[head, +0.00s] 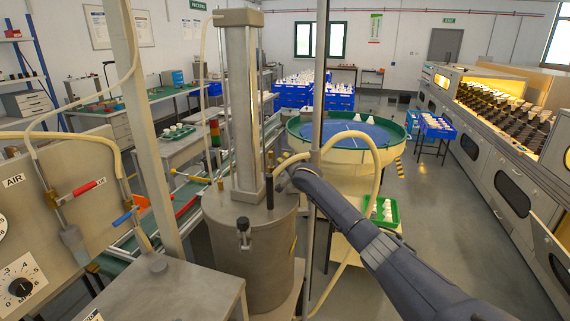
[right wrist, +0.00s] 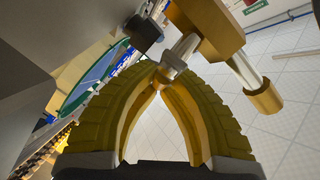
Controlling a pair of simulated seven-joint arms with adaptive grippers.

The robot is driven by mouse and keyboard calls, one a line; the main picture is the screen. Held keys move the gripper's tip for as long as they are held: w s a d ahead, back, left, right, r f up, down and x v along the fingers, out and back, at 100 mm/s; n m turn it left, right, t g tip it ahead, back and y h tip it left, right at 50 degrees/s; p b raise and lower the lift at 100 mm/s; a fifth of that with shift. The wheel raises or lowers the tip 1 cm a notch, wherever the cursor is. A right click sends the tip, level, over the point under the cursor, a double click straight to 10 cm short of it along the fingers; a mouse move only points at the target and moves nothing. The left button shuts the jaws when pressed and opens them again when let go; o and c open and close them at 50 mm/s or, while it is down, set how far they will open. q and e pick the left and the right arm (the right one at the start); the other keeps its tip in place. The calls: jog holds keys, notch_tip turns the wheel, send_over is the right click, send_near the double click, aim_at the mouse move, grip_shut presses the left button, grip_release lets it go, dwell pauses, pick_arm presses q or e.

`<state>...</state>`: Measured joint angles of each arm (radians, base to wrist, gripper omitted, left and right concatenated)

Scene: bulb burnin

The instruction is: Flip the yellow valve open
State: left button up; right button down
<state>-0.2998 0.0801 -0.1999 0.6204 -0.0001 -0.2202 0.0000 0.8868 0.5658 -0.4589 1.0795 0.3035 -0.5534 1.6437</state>
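The yellow valve (right wrist: 205,25) fills the top of the right wrist view as a brass-yellow body with a metal stem and a round yellow end. In the head view a small yellow part (head: 288,160) shows beside the grey metal tank (head: 250,255). My right gripper (right wrist: 159,76) has its ribbed yellow fingers bowed and their tips together, right at the silver stem of the valve. I cannot tell whether the tips pinch the stem or only touch it. In the head view my right gripper (head: 287,172) is at the tank's right side, partly hidden. My left gripper is not in view.
A panel with a red-handled valve (head: 88,188) and a blue-handled valve (head: 123,217) stands at the left. A round green-rimmed table (head: 345,132) stands behind. The floor at right is clear.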

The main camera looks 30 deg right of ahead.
jog(key=shift+a+r+t, duration=0.1)
jog(key=shift+a+t, duration=0.2)
jog(key=shift+a, duration=0.05)
jog(key=c, duration=1.5)
grip_release()
jog(key=shift+o, duration=0.6)
jog(key=shift+r, duration=0.1)
jog(key=shift+d, duration=0.1)
jog(key=shift+v, duration=6.05)
jog(key=shift+o, duration=0.3)
